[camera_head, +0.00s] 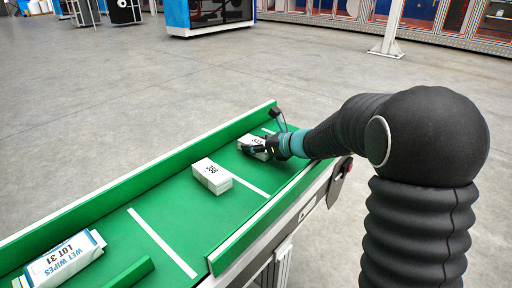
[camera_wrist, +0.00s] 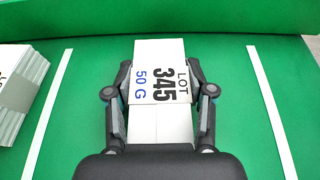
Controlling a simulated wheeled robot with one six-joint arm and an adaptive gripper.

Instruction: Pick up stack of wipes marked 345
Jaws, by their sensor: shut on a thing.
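The stack of wipes marked 345 (camera_wrist: 160,72) is white, with "LOT 345" and "50 G" printed on its top. It sits between the two fingers of my gripper (camera_wrist: 160,100) in the wrist view, and the fingers are shut on its sides. In the head view the same stack (camera_head: 252,142) is at the far end of the green conveyor, partly covered by my gripper (camera_head: 262,149). I cannot tell whether it is touching the belt or lifted.
A second white stack marked 356 or similar (camera_head: 212,176) lies nearer on the green belt (camera_head: 185,205). A wet wipes pack marked LOT 31 (camera_head: 62,258) lies at the lower left. Green side walls (camera_head: 150,180) edge the belt, and white lines cross it.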

